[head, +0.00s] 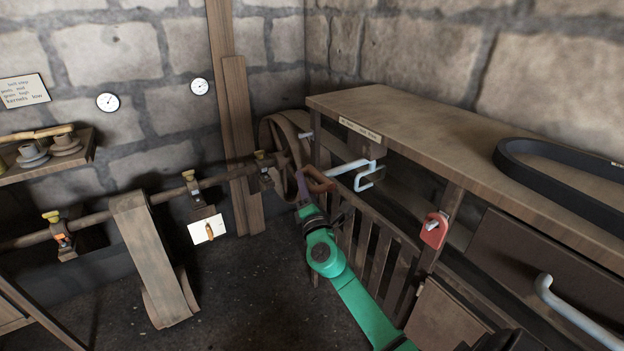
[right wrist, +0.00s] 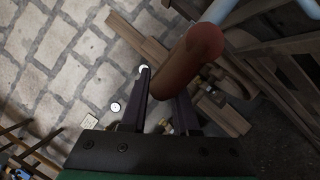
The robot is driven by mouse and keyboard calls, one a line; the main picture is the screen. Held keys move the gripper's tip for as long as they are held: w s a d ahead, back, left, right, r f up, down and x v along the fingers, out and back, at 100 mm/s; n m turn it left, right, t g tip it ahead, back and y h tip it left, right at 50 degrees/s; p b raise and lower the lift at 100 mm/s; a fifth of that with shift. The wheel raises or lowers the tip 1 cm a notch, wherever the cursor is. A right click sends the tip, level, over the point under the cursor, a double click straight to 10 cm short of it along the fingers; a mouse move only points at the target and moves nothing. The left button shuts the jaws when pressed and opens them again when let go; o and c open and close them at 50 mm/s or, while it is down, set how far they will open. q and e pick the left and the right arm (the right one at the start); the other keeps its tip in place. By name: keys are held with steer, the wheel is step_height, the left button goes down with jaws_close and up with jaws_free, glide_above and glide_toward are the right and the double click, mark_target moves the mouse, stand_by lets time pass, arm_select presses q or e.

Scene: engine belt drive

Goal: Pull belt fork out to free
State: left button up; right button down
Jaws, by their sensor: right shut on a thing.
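The belt fork (head: 362,166) is a pale blue bar with a bent U-shaped end and a brown handle (head: 319,181). It sits in front of the dark wheel at the bench's near-left end. My right gripper (head: 304,196), on the green arm, is shut on the handle. In the right wrist view the reddish-brown handle (right wrist: 196,58) rises between the two dark fingers of my right gripper (right wrist: 166,92), and a bit of the pale blue bar (right wrist: 220,10) shows at the top. My left gripper is not in view.
A wooden bench (head: 440,125) carries a black belt (head: 530,165). A slatted wooden guard (head: 375,255) and a red lock-like part (head: 434,229) are below it. A spoked wheel (head: 280,150) stands behind my gripper. A shaft with a hanging belt (head: 150,255) runs left. The floor is clear.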

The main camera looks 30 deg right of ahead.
steer(key=shift+a+f, duration=0.2)
steer(key=c, duration=1)
jaws_free()
steer(key=o, duration=0.3)
steer(key=shift+a, duration=0.1)
steer(key=shift+r, duration=0.15)
steer(key=shift+s, duration=0.15)
steer(key=b+v, duration=0.3)
steer(key=v, duration=1.1)
steer(key=shift+s+a, duration=0.1)
steer(key=shift+a, duration=0.05)
